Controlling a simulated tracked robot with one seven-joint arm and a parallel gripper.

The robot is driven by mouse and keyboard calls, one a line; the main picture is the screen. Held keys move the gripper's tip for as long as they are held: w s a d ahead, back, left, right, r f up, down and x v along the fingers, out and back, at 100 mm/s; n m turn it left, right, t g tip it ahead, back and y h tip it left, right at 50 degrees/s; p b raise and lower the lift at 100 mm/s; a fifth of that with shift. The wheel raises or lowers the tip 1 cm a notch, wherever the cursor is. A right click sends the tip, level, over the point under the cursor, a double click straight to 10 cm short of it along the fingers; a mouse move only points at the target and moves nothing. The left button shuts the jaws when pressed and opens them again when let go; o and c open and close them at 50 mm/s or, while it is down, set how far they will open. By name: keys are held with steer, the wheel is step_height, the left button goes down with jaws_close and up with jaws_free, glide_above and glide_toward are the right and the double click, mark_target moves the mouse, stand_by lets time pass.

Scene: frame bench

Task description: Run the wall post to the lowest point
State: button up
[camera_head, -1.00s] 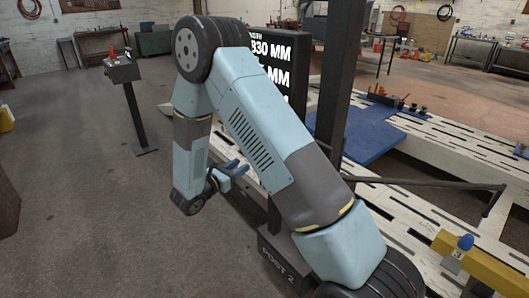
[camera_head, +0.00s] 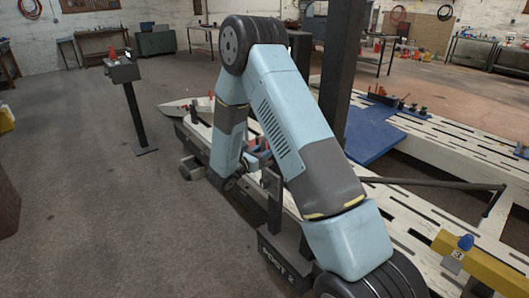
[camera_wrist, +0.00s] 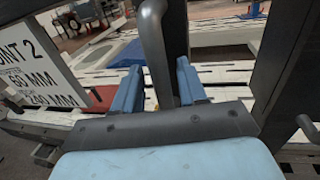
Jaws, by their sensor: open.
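A tall dark upright post (camera_head: 342,75) stands at the bench's near side, beyond my arm in the head view. A dark block marked POST 2 (camera_head: 285,262) sits low at the near side. I cannot tell how the two connect. In the wrist view, my gripper (camera_wrist: 160,66) is open, with its two blue fingers apart. A dark grey bent bar (camera_wrist: 154,45) shows between the fingers; I cannot tell whether they touch it. In the head view, my gripper (camera_head: 256,157) is partly hidden by my arm.
A white board with MM readings (camera_wrist: 40,70) stands at the left of the wrist view. The slotted white bench (camera_head: 450,135) carries a blue plate (camera_head: 372,132). A dark rod (camera_head: 430,184) reaches right. A small pedestal box (camera_head: 122,72) stands on open floor at left.

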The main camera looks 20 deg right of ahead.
steer(key=shift+c, duration=0.4)
jaws_close()
steer(key=shift+w+d+r, duration=0.1)
